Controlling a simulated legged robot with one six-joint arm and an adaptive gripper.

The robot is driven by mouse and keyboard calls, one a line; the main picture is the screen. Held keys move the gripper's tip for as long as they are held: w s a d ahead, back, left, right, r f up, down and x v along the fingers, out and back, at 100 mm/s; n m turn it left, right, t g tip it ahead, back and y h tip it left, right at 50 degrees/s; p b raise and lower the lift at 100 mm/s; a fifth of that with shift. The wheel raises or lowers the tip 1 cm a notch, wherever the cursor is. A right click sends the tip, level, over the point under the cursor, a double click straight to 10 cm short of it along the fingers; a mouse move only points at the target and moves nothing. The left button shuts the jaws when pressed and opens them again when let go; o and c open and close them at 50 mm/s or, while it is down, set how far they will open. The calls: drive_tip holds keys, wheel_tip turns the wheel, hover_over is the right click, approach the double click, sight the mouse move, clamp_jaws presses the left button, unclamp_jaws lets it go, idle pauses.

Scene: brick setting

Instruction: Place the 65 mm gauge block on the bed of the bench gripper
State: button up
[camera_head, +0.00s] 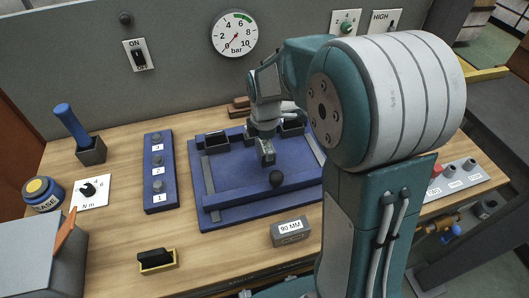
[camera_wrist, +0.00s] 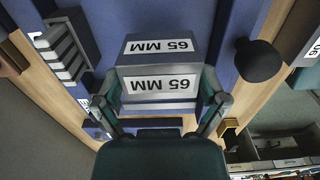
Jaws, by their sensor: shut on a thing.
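The 65 mm gauge block (camera_wrist: 158,68) is a grey block with white "65 MM" labels, seen large in the wrist view. My gripper (camera_head: 266,153) is shut on it, one finger at each side. In the head view the gripper points down over the blue bench gripper (camera_head: 235,190), whose flat bed lies below. The bed also shows as blue behind the block in the wrist view (camera_wrist: 225,100). I cannot tell whether the block touches the bed or hangs just above it. The block is small and partly hidden by the fingers in the head view.
Dark jaws (camera_head: 216,139) sit at the bed's back. A 90 MM block (camera_head: 290,231) lies in front. A blue strip with numbered pegs (camera_head: 159,175) and a yellow-edged tray (camera_head: 158,261) are left.

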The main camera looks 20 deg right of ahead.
sight(264, 154)
drive_tip(key=shift+w+f, duration=0.45)
drive_tip(key=shift+f, duration=0.1)
drive_tip(key=shift+w+f, duration=0.2)
drive_tip(key=shift+f, duration=1.55)
drive_tip(key=shift+f, duration=0.1)
drive_tip(key=o, duration=0.9)
